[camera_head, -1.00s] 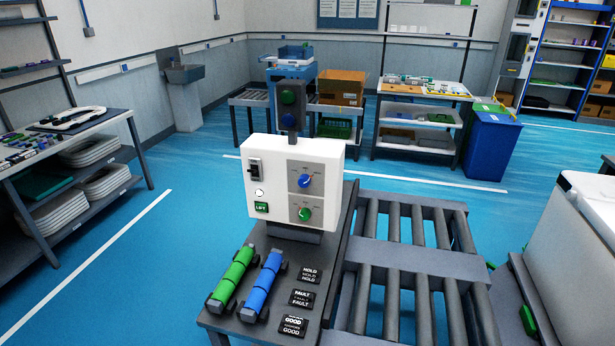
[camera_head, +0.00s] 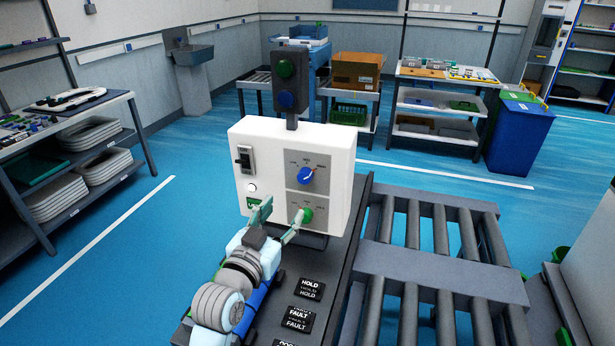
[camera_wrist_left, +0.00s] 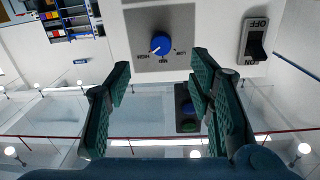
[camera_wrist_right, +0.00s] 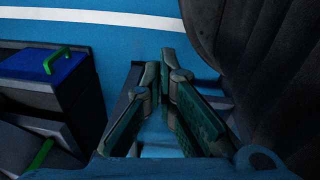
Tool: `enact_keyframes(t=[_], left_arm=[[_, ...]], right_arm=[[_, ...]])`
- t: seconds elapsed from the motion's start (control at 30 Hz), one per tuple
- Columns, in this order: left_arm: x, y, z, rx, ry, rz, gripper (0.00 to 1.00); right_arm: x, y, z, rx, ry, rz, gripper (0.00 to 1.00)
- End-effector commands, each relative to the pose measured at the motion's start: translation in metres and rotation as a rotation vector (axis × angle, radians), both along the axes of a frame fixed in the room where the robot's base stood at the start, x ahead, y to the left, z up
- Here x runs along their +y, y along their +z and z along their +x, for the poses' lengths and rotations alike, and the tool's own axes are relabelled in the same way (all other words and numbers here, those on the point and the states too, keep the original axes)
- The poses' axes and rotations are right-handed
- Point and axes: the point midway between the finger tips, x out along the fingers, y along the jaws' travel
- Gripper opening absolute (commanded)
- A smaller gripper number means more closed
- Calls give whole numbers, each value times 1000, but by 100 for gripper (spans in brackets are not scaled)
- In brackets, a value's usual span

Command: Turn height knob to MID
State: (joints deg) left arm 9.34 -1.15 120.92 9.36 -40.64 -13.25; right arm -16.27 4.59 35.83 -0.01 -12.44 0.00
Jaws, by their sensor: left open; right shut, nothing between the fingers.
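The white control box (camera_head: 290,178) stands at the head view's middle. Its blue knob (camera_head: 306,175), in the upper grey plate, also shows in the left wrist view (camera_wrist_left: 161,43), upside down, with LOW, MID and HIGH labels. Its white mark points towards HIGH. My left gripper (camera_head: 280,217) is open and empty in front of the box's lower part, below the blue knob. In the head view one finger overlaps the edge of the green knob (camera_head: 307,214); I cannot tell whether they touch. My right gripper (camera_wrist_right: 160,66) is shut and empty, away from the box.
A switch (camera_head: 244,158) is left of the knobs on the box. A dark signal post (camera_head: 287,85) rises behind it. Labelled pads (camera_head: 310,289) lie on the stand in front. A roller conveyor (camera_head: 440,250) runs to the right.

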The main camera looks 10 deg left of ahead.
Motion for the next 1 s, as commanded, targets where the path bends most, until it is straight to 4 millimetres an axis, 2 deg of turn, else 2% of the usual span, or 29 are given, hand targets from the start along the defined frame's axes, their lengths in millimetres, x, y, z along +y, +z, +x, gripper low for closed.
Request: enact_keyframes(t=[0.13, 0.33, 0.5, 0.7, 0.9, 1.0], left_arm=[[0, 2, 21, -5, 6, -1, 48], [-3, -2, 82, -1, 10, -1, 48], [-8, -3, 122, 0, 8, 0, 48], [-12, -3, 139, 2, 6, -1, 48], [-12, -3, 139, 2, 6, -1, 48], [-12, -3, 139, 1, 6, 0, 34]], right_arm=[[0, -3, -4, 7, -1, 0, 0], [0, -9, -28, 47, -1, 0, 0], [0, -14, -25, 41, -1, 0, 0], [0, -15, -7, 9, -1, 1, 0], [0, -15, -12, 19, 0, 0, 0], [0, -15, -17, 27, -1, 0, 0]])
